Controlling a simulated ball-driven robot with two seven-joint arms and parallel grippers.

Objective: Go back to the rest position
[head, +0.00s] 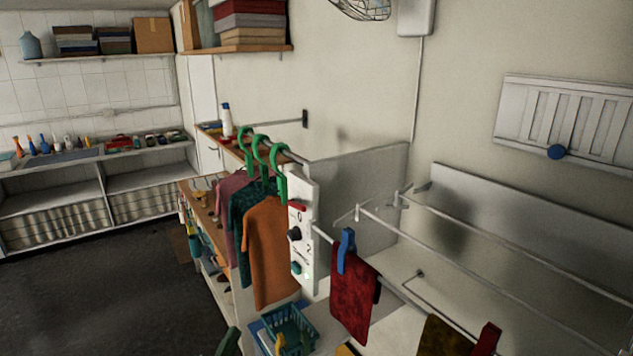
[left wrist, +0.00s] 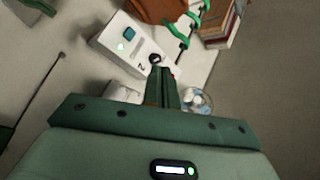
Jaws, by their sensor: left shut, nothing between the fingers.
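My left gripper (left wrist: 160,75) shows in the left wrist view, its two dark green fingers together with nothing between them. Its fingertips appear near the lower end of a white control panel (left wrist: 135,45) with a dial; whether they touch it I cannot tell. In the head view only a dark green piece (head: 229,342) shows at the bottom edge, which seems to be part of my left gripper; its fingertips cannot be made out there. My right gripper is in neither view.
Shirts (head: 268,250) hang on green hangers from a rail beside the panel. A red cloth (head: 353,297) hangs from a blue peg on a drying rack. A teal basket (head: 290,328) stands below. Dark open floor (head: 100,290) lies at left.

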